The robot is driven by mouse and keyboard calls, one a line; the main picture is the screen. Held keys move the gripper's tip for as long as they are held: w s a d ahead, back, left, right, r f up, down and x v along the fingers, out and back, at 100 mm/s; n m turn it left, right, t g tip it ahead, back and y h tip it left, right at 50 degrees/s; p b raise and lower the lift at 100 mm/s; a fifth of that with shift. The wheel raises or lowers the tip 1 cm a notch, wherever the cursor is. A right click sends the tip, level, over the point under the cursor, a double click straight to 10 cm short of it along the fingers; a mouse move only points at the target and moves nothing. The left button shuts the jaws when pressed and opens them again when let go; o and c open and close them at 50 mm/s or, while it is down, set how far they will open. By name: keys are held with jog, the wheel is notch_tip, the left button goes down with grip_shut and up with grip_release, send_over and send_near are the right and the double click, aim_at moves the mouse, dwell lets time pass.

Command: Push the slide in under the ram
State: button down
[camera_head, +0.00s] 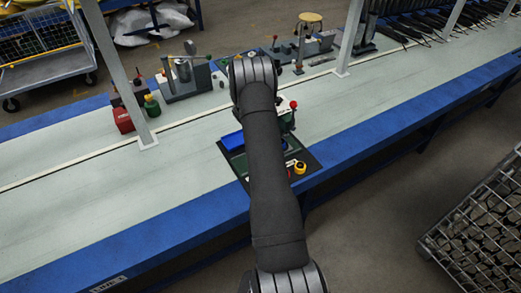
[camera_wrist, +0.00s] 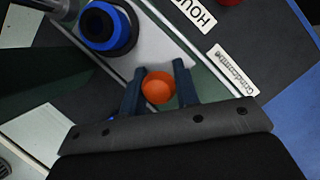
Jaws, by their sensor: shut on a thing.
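In the wrist view, my gripper (camera_wrist: 159,86) has its two dark fingers on either side of a round orange knob (camera_wrist: 158,88), shut on it. The knob sits in front of a pale grey plate (camera_wrist: 158,50), which looks like the slide; the join between knob and plate is hidden. A blue ring with a dark centre (camera_wrist: 105,27) stands at the upper left, by the plate. I cannot make out the ram for certain. In the head view, my arm covers the gripper, the knob and most of the fixture on its dark mat (camera_head: 311,158).
Several devices, including a grey one (camera_head: 186,83), line the back.

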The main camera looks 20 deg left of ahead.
jog(key=shift+w+d, duration=0.9)
jog(key=c, duration=1.2)
grip_release()
jog(key=shift+o, duration=0.2)
jog(key=shift+a+r, duration=0.1)
jog(key=shift+r, duration=0.05)
jog(key=v, duration=1.7)
